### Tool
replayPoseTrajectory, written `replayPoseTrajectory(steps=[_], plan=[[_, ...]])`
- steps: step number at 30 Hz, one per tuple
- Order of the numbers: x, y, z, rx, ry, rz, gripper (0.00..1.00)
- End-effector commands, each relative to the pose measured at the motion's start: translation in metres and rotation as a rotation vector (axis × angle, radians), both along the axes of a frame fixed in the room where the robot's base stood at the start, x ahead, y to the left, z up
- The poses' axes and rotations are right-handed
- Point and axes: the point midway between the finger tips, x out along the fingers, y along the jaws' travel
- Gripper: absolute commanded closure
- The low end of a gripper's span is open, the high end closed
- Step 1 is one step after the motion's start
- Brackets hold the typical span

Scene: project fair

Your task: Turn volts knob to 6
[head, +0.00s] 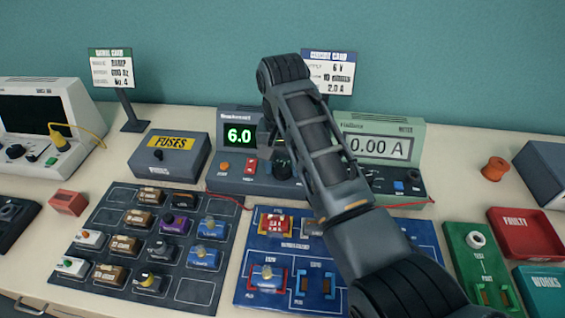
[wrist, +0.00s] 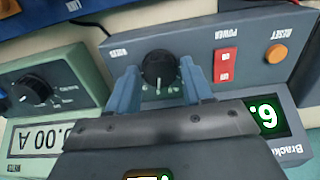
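The black volts knob (wrist: 160,68) is on the grey power supply (wrist: 205,30), which shows upside down in the wrist view. My gripper (wrist: 160,65) is open, with one finger on each side of the knob and a visible gap at both sides. I cannot tell how deep the fingertips reach. In the head view, the knob (head: 281,168) is partly hidden by my arm, and the gripper is mostly hidden. The green display (head: 239,135) reads 6.0. A label under the knob reads VOLTS.
A red power switch (wrist: 227,68) and an orange reset button (wrist: 276,53) are beside the knob. A meter (head: 385,150) reading 0.00 A stands to the right. A fuses box (head: 170,155) stands left. A blue circuit board (head: 260,245) lies in front. A card sign (head: 335,72) shows 6 V.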

Motion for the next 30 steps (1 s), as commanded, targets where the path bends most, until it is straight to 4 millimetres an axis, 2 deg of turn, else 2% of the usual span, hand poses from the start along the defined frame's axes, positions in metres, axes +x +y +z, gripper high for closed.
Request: replayPoseTrajectory(steps=[1,4,14,21,30], plan=[[0.000,0.000,0.000,0.000,0.001,0.000,0.44],[0.000,0.000,-0.001,-0.001,0.001,0.000,0.35],[0.000,0.000,0.004,-0.001,0.002,0.001,0.35],[0.001,-0.001,0.035,0.001,-0.003,0.000,0.35],[0.002,-0.001,0.060,0.001,-0.005,-0.001,0.35]])
